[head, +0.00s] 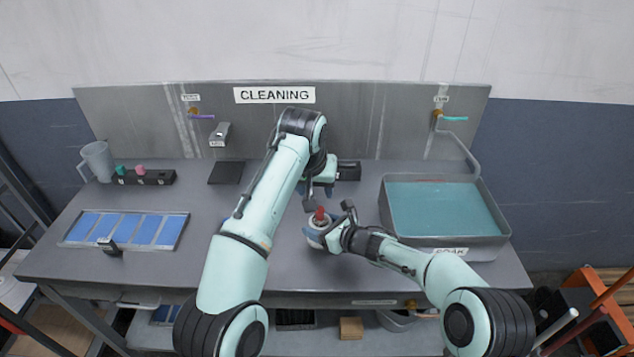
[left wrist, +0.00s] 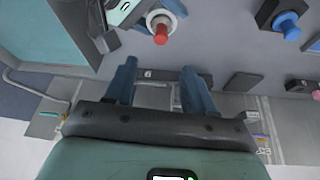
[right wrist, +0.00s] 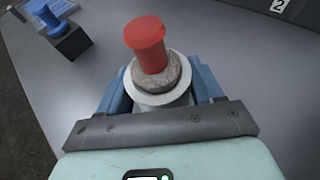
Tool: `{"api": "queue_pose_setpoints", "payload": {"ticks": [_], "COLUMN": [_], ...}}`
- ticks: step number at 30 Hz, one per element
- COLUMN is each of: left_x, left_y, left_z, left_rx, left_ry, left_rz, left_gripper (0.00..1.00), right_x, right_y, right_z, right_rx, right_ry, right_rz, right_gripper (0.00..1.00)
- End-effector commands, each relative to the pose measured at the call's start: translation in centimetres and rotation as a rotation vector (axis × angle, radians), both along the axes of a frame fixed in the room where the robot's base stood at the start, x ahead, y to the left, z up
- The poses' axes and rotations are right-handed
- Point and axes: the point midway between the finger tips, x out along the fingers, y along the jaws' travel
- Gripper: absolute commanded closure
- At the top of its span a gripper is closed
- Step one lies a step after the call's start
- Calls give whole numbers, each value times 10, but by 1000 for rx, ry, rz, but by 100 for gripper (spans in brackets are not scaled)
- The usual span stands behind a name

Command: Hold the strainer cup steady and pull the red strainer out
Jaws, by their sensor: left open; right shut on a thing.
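The strainer cup is a pale, round-rimmed cup (head: 314,236) at the middle of the grey table. The red strainer (head: 319,214) stands upright in it, its red knob rising above a grey, stone-like collar in the right wrist view (right wrist: 149,45). My right gripper (right wrist: 160,92) is shut around the cup, one blue finger on each side. My left gripper (head: 317,190) is open and empty, above and behind the cup. In the left wrist view the red knob (left wrist: 161,35) lies beyond its open fingers (left wrist: 157,82), apart from them. The cup's lower part is hidden.
A grey basin (head: 494,218) of teal liquid labelled SOAK stands at the right. A blue-panelled tray (head: 183,222) lies at the left. A black rack (head: 150,178) with coloured pieces and a clear jug (head: 97,160) stand at the back left. A blue knob (right wrist: 50,20) sits on a black block.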

Motion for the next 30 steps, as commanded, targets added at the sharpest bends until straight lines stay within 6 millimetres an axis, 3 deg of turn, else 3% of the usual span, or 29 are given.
{"api": "queue_pose_setpoints", "payload": {"ticks": [8, 16, 23, 30], "left_x": [-2, -22, -36, -32], "left_y": [-10, -37, -37, -5], "left_z": [-8, -39, -47, -54], "left_rx": [-135, -650, -1109, -1537], "left_ry": [39, 282, 547, 789], "left_rz": [-13, 95, 381, 833], "left_gripper": [48, 48, 48, 48], "right_x": [0, 0, 0, 0], "right_y": [0, 0, 0, 0], "right_z": [1, 0, 0, 0], "right_rx": [1, 1, 1, 1], "right_ry": [-1, -1, -1, -1], "right_rz": [0, 0, 0, 0], "right_gripper": [69, 69, 69, 69]}}
